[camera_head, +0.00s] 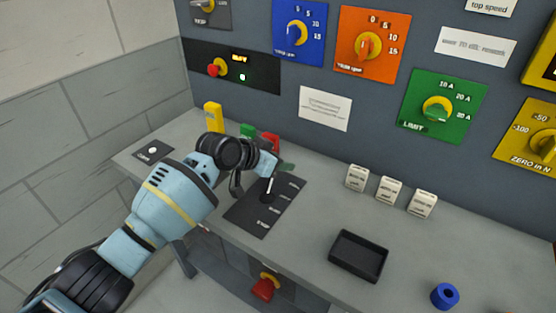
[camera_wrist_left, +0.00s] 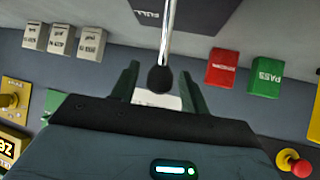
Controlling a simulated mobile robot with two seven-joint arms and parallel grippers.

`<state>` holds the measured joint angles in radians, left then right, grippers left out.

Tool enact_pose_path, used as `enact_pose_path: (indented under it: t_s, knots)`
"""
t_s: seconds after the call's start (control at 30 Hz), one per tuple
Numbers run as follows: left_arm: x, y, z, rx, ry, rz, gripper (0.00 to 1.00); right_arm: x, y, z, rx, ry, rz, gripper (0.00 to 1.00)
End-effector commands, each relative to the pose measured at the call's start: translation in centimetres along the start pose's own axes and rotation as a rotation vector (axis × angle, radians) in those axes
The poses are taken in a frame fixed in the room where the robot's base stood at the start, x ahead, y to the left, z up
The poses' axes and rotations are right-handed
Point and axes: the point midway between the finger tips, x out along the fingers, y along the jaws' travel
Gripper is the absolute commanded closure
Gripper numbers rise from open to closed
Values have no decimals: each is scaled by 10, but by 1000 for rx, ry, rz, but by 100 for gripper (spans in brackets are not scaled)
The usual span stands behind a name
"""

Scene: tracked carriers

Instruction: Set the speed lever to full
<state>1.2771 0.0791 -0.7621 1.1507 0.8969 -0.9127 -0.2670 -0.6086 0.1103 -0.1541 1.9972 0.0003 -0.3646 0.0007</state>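The speed lever (camera_head: 268,188) is a thin metal rod rising from a black label plate (camera_head: 250,216) on the bench. In the left wrist view the lever (camera_wrist_left: 167,38) ends in a dark round knob. STOP reads at the plate's near end; a FULL label shows in the wrist view. My left gripper (camera_head: 264,175) is at the lever's top. Its two dark green fingers in the wrist view (camera_wrist_left: 160,73) stand apart on either side of the knob, with gaps showing. The knob is largely hidden in the head view. My right gripper is not in view.
Red (camera_wrist_left: 222,68) and green (camera_wrist_left: 267,77) blocks stand near the hand, with a yellow block (camera_head: 213,117) further left. Several cream blocks (camera_head: 389,190), a black tray (camera_head: 358,256) and a blue ring (camera_head: 445,295) are to the right. A wall panel with dials is behind.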

Motion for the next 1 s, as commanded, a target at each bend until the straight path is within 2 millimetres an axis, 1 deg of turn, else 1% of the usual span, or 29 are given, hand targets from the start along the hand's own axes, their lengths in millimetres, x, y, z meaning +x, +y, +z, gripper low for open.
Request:
enact_pose_path:
  t_s: [0.17,0.27,0.4,0.6,0.8,1.0]
  knots:
    - [-3,0,-1,0,1,0,55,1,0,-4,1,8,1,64]
    - [-11,-1,-2,1,3,-1,55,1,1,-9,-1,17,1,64]
    - [-30,-1,-2,3,3,-3,55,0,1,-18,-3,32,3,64]
    - [-58,-1,-2,3,2,-2,55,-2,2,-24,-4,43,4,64]
    - [-75,0,0,0,0,0,55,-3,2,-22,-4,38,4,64]
    - [-78,0,0,0,0,0,55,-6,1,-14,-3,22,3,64]
